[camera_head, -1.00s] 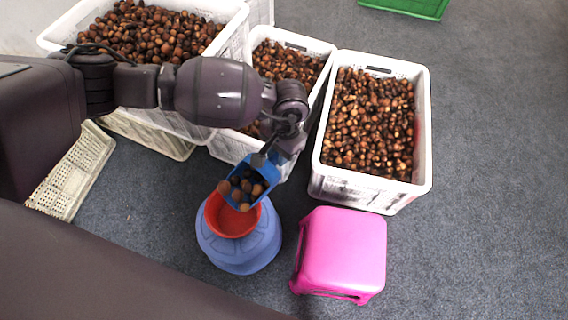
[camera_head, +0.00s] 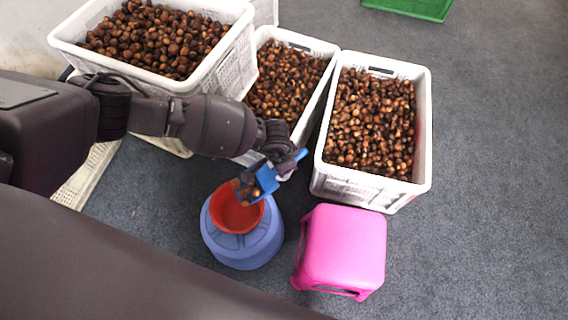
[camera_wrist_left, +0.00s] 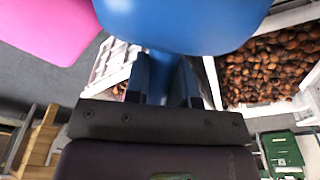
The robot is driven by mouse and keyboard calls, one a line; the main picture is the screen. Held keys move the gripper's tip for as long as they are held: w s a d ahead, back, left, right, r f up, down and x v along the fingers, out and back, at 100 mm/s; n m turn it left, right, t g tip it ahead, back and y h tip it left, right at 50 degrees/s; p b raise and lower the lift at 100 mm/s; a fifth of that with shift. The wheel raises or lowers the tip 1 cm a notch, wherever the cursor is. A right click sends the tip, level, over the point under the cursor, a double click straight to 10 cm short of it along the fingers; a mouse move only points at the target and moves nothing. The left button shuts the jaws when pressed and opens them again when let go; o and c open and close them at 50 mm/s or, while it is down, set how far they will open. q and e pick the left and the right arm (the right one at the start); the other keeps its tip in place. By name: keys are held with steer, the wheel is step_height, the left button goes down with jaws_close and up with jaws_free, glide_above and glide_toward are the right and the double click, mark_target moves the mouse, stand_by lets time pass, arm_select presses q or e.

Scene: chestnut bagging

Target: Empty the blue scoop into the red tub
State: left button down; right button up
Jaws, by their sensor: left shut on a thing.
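The blue scoop (camera_head: 266,178) is tipped over the red tub (camera_head: 236,212), with a few chestnuts (camera_head: 245,190) at its lower lip above the tub's mouth. The red tub sits on an upturned blue bucket or stool (camera_head: 243,246). My left gripper (camera_wrist_left: 163,78) is shut on the scoop's handle. The scoop's blue underside (camera_wrist_left: 185,22) fills the top of the left wrist view. The tub's inside is partly hidden by the scoop and chestnuts. My right gripper is not in view.
White crates full of chestnuts stand behind: one at the left (camera_head: 243,62), one in the middle (camera_head: 322,50), one at the right (camera_head: 424,130). A pink stool (camera_head: 343,246) stands right of the tub. A green crate (camera_head: 408,8) is at the top. Floor at the right is clear.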

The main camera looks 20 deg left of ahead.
arm_select(q)
steer(key=shift+t+h, duration=0.7)
steer(key=shift+t, duration=0.2)
steer(key=p+v, duration=0.2)
steer(key=v, duration=0.2)
steer(key=shift+w+a, duration=0.1)
steer(key=shift+a, duration=0.05)
steer(key=shift+s+a+r+t+h+p, duration=0.5)
steer(key=shift+s+r+t+h+p, duration=0.15)
steer(key=shift+r, duration=0.2)
steer(key=s+a+r+t+h+p, duration=0.3)
steer(key=s+a+t, duration=0.1)
steer(key=shift+s+r, duration=0.4)
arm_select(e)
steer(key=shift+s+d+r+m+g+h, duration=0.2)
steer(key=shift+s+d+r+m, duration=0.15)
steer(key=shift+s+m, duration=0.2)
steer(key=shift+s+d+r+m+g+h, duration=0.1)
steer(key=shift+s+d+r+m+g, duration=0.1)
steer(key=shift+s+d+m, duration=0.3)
arm_select(q)
steer(key=shift+h, duration=0.25)
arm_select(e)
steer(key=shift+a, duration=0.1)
